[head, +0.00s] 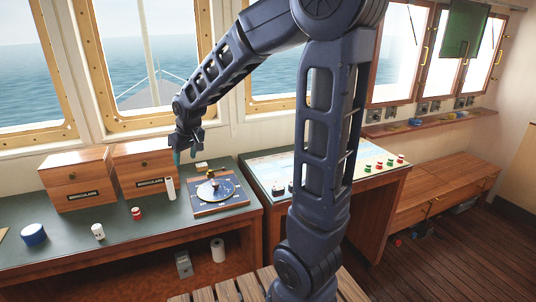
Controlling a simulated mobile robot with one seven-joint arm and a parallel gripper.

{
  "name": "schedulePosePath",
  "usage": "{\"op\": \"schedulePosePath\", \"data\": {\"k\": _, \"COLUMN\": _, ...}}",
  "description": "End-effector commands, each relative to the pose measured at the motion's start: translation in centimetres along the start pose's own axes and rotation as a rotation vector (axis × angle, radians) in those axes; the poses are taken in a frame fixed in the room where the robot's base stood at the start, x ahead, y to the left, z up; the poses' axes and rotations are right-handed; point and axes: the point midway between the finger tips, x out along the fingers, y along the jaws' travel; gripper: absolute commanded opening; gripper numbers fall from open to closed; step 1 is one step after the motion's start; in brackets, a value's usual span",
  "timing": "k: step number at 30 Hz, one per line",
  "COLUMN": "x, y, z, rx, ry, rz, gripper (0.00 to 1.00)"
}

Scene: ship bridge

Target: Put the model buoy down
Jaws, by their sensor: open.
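My gripper (186,152) is open, its fingers pointing down, in the air in front of the window and above the back of the green-topped console (160,217). I see nothing held between its fingers. Which thing is the model buoy is not certain. A small red-and-white piece (137,213) stands upright on the console, apart from the gripper. Several small red and green pieces (379,166) stand on the chart table (352,182) to the right.
Two wooden boxes (76,179) marked binoculars stand at the console's back left. A white cylinder (170,189), a small white item (98,231) and a blue round tin (33,235) stand on the console. A small white-and-yellow item (201,166) is behind the dial.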

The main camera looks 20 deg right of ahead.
Motion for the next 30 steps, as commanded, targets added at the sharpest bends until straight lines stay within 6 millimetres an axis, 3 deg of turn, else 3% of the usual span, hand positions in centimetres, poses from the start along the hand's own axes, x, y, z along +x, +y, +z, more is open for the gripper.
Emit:
{"op": "schedulePosePath", "data": {"k": 6, "x": -5.7, "y": 4.6, "z": 5.2, "rx": 0.115, "ry": 0.002, "rz": 0.054, "gripper": 0.51}}
{"op": "schedulePosePath", "data": {"k": 15, "x": -11.7, "y": 8.3, "z": 13.5, "rx": 0.277, "ry": 0.0, "rz": 0.112, "gripper": 0.51}}
{"op": "schedulePosePath", "data": {"k": 24, "x": -15.6, "y": 9.4, "z": 21.6, "rx": 0.424, "ry": 0.002, "rz": 0.152, "gripper": 0.51}}
{"op": "schedulePosePath", "data": {"k": 30, "x": -16.6, "y": 9.3, "z": 24.4, "rx": 0.474, "ry": 0.001, "rz": 0.162, "gripper": 0.51}}
